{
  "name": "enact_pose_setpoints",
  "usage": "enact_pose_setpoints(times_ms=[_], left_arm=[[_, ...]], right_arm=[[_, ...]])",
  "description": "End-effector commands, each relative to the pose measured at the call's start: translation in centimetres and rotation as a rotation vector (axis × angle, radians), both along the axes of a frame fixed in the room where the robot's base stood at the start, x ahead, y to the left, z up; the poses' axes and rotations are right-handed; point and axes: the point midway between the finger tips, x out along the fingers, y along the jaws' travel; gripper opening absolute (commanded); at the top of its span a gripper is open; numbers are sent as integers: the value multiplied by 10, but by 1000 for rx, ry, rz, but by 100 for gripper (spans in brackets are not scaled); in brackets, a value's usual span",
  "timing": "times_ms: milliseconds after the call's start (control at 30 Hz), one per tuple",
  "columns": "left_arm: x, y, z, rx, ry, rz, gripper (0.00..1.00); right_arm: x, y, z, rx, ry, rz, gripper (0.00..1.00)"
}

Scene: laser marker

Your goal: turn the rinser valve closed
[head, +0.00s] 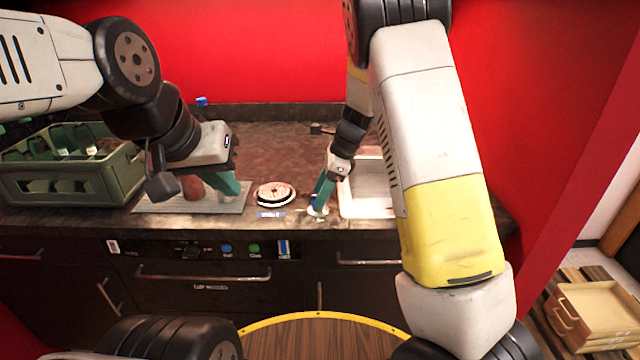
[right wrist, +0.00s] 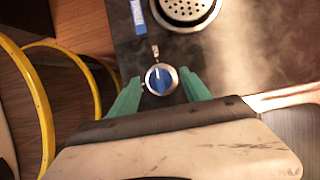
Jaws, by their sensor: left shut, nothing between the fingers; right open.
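The rinser valve is a round knob (right wrist: 161,79) with a blue face and a silver rim, seen in the right wrist view. It sits on the dark counter beside the round perforated rinser (right wrist: 187,8), which also shows in the head view (head: 275,193). My right gripper (right wrist: 160,77) is open, with its green fingers on either side of the knob; I cannot tell whether they touch it. In the head view the right gripper (head: 318,206) points down and largely hides the knob. My left gripper (head: 227,190) is shut and empty over a grey mat, left of the rinser.
A blue label (head: 270,214) lies in front of the rinser. A green crate with bottles (head: 70,185) stands at the left. A metal sink (head: 365,200) is right of the valve. The grey mat (head: 160,205) lies under the left gripper. Haze shows over the counter.

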Motion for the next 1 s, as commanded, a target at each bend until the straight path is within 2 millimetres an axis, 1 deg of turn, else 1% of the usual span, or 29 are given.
enact_pose_setpoints(times_ms=[100, 300, 367, 400, 600, 833, 1000], left_arm=[[0, 0, 0, 0, 0, 0, 0], [0, 0, 0, 0, 0, 0, 0], [0, 0, 0, 0, 0, 0, 0], [0, 0, 0, 0, 0, 0, 0], [0, 0, 0, 0, 0, 0, 0], [0, 0, 0, 0, 0, 0, 0], [0, 0, 0, 0, 0, 0, 0]], right_arm=[[0, 2, -4, 0, 0, 0, 56], [0, 2, -4, 0, 0, 1, 56], [0, 2, -4, 0, 0, 1, 46], [0, 2, -4, 0, 0, 1, 38], [0, 2, -4, 0, 0, 1, 0], [0, 1, -4, 0, -1, 13, 0], [1, 1, -4, -1, -1, 69, 0]])
